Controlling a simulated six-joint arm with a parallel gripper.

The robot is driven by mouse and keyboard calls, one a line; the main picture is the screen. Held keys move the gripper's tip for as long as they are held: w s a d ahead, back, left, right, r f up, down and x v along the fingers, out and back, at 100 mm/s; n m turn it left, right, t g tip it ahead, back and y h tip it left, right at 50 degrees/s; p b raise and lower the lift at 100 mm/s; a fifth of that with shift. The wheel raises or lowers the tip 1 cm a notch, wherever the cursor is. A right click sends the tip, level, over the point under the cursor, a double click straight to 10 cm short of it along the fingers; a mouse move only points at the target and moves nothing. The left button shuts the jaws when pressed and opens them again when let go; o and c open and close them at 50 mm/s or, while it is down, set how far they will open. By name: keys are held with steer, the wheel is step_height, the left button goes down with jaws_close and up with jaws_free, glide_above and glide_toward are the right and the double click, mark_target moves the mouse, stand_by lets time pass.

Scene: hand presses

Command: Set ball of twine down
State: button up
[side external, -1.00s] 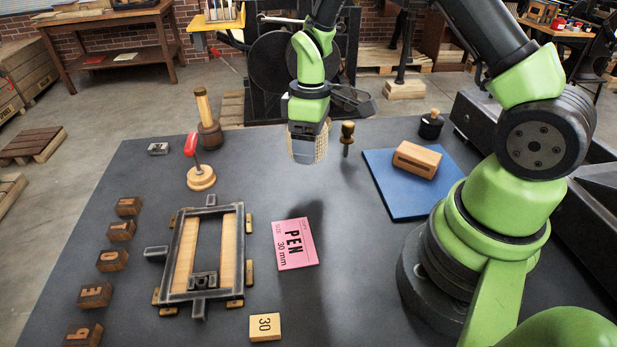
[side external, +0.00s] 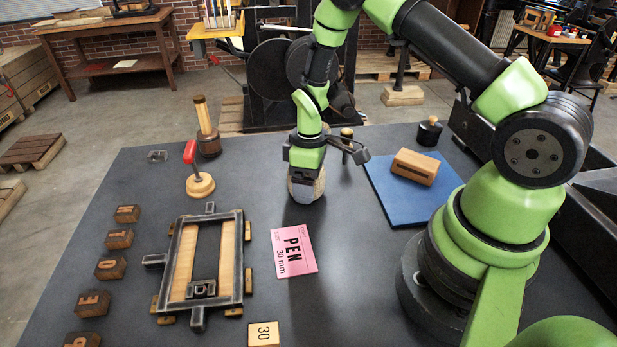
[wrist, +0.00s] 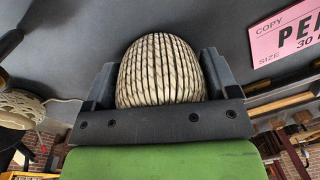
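The ball of twine (wrist: 160,70) is pale, with dark lines between its windings. In the wrist view it sits between the two fingers of my gripper (wrist: 158,88), which press against its sides. In the side external view the ball (side external: 307,188) shows below my gripper (side external: 306,180), at or very near the dark tabletop, between the red-handled tool and the blue pad. Whether its underside touches the table is hard to tell. Part of the ball is hidden by the fingers.
A metal frame (side external: 203,265) lies to the left. A red-handled tool (side external: 198,178) stands at left. A wooden block (side external: 414,166) rests on the blue pad (side external: 398,207).

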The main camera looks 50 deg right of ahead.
steer(key=shift+o, duration=1.4)
steer(key=shift+r, duration=0.1)
steer(key=shift+r, duration=0.35)
steer(key=shift+t, duration=0.3)
steer(key=r, duration=1.1)
steer(key=shift+a, duration=0.25)
steer(key=s+a+r+m+t, duration=0.2)
steer(key=s+a+r+m, duration=0.1)
steer(key=r, duration=0.7)
steer(key=s+a+r+m+t, duration=0.2)
steer(key=s+r, duration=0.2)
steer(key=s, duration=0.3)
steer(key=s+a+r+m+t+y, duration=0.1)
steer(key=s+a+r+m+t, duration=0.1)
steer(key=s, duration=0.4)
step_height(320, 180, up, 2)
steer(key=shift+s+r+m+t, duration=0.2)
steer(key=shift+s+m+t, duration=0.25)
steer(key=shift+m, duration=0.35)
